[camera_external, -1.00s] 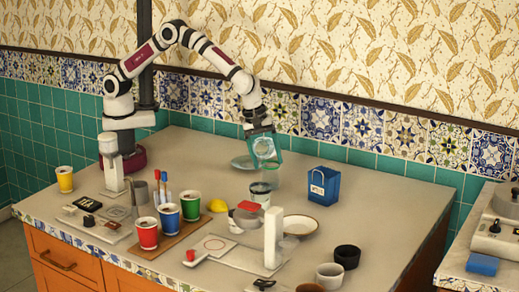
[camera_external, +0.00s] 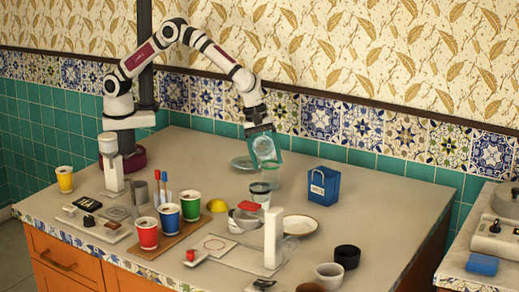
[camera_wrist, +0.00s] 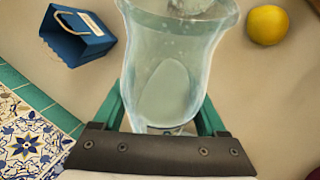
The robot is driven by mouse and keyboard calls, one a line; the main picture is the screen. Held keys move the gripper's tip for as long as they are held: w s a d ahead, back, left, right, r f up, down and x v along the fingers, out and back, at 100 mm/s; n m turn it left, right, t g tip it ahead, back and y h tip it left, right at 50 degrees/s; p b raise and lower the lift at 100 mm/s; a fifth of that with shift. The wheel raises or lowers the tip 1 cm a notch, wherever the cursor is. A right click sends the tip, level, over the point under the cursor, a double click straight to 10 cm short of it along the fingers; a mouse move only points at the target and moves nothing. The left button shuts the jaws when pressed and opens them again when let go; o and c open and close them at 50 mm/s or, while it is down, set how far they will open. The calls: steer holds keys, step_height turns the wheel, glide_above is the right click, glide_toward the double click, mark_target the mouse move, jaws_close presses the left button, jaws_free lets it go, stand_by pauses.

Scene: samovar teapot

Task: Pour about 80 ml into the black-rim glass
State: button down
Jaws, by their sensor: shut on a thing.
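My gripper (camera_external: 262,140) is shut on a clear glass vessel (camera_wrist: 165,75), with one green finger on each side of it. The vessel also shows in the external view (camera_external: 265,150), held tilted above the table. Pale liquid and small bubbles show inside it in the wrist view. A clear glass with a dark rim (camera_external: 261,190) stands on the table just below the vessel. I take it for the black-rim glass. The vessel's mouth is above this glass and apart from it. I cannot tell whether a stream runs between them.
A yellow lemon (camera_external: 217,206), a white post (camera_external: 273,238) and a row of coloured cups (camera_external: 168,220) are nearby.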

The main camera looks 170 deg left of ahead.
mark_target(267, 153)
steer(key=shift+w+r+t, duration=0.25)
steer(key=shift+r+t, duration=0.25)
steer(key=shift+t, duration=0.1)
steer(key=shift+w+d+f+n+t+h, duration=0.3)
steer(key=shift+w+f+t+h, duration=0.3)
steer(key=shift+t, duration=0.3)
steer(key=shift+w+d+r+t+h, duration=0.1)
steer(key=shift+w+r+t+h, duration=0.25)
steer(key=shift+t, duration=0.45)
steer(key=shift+r+t+h, duration=0.3)
steer(key=shift+t+h, duration=0.05)
steer(key=shift+t, duration=0.65)
steer(key=t, duration=0.1)
steer(key=r+t, duration=0.1)
steer(key=t, duration=0.1)
steer(key=shift+w+n+h, duration=0.15)
steer(key=shift+n+h, duration=0.25)
steer(key=shift+w+r+t+h, duration=0.1)
steer(key=shift+r+t+h, duration=0.2)
steer(key=shift+r+t, duration=0.6)
steer(key=shift+f, duration=0.15)
